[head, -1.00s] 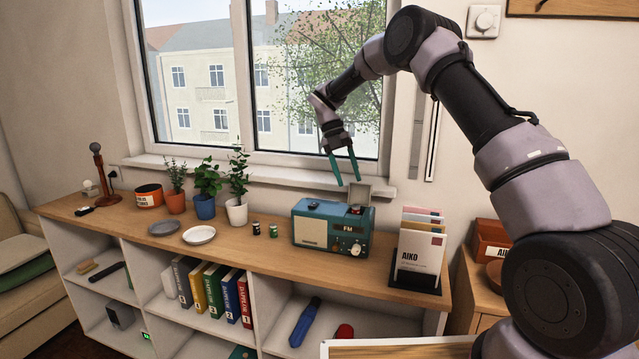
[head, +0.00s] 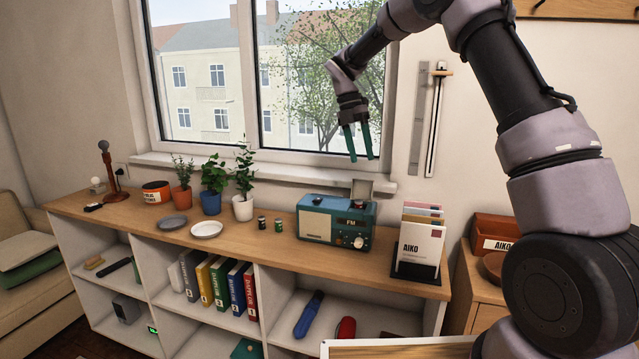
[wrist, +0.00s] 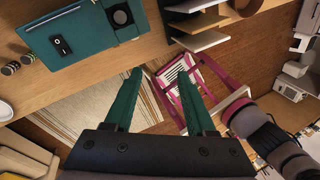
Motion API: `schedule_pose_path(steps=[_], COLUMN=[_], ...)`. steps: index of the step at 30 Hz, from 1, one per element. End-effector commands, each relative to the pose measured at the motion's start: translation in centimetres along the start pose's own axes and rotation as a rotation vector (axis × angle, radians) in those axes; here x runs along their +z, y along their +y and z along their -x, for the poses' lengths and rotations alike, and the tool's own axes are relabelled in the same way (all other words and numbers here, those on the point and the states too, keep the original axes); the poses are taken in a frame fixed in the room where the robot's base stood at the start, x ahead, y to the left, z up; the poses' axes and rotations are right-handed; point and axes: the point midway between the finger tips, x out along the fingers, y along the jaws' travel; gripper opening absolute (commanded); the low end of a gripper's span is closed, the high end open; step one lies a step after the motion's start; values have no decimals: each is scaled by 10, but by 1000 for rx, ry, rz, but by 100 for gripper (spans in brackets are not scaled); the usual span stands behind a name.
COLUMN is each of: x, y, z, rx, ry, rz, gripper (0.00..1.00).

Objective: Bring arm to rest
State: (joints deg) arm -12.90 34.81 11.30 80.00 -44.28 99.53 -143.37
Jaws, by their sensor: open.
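My gripper (head: 360,158) hangs in front of the window, its two green fingers pointing down and parted. It is empty and above the back of the teal radio (head: 336,222), clear of it. In the wrist view my gripper (wrist: 158,82) also shows its fingers apart with nothing between them. The radio (wrist: 85,30) lies at the upper left there. My arm reaches in from the right in the head view, bent high, with its upper part cut off by the top edge.
The wooden shelf top (head: 290,250) carries plates, potted plants (head: 213,185), two small cans and a card holder (head: 418,245). The window sill (head: 280,174) runs behind. A pink-framed chair (wrist: 195,85) stands on the floor in the wrist view. Air above the shelf's left part is free.

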Motion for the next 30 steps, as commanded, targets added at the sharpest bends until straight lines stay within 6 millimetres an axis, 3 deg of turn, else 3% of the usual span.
schedule_pose_path(steps=[5, 9, 15, 24, 30], x=[-8, -21, -50, -102, -134], y=[-48, -102, -176, -270, -312], z=[34, 59, 79, 73, 52], rx=[95, 206, 376, 609, 700], ry=[-10, 13, 118, 460, 798], rz=[-288, -629, -1149, -1915, -2335], gripper=[56, 56, 56, 56, 56])
